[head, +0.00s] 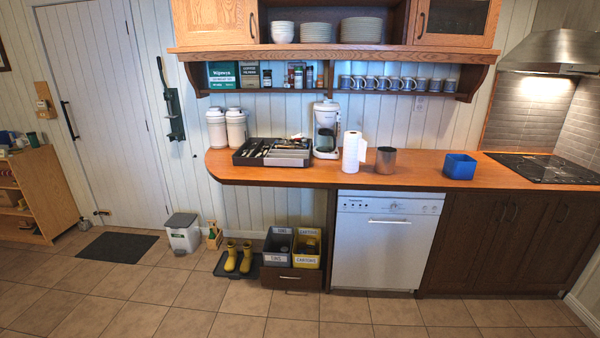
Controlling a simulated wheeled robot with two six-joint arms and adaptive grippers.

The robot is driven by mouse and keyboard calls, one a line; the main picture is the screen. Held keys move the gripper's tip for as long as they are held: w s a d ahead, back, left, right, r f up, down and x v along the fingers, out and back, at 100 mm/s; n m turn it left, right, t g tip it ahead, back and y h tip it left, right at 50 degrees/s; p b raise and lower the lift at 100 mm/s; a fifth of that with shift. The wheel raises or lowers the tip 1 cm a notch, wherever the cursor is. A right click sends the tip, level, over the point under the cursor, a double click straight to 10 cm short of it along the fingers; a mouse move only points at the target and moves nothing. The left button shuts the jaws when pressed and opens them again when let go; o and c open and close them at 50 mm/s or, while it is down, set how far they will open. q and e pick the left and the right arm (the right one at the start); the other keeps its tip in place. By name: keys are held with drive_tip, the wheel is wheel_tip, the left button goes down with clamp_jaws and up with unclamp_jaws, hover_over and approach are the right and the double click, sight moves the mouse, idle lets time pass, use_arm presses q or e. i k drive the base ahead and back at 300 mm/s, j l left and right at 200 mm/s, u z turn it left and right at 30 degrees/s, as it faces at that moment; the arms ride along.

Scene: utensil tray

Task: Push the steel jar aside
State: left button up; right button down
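The steel jar (386,160) stands upright on the wooden counter. It is a plain brownish-grey metal cylinder with an open top. Neither of my grippers shows in the head view.
The wooden counter (420,170) is clear between the jar and a blue square bin (460,166). A black cooktop (545,168) is farther right. Left of the towel roll are a coffee maker (327,128) and a dark utensil tray (246,160). A shelf with mugs hangs above.

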sight(385, 156)
drive_tip(key=i, duration=2.5)
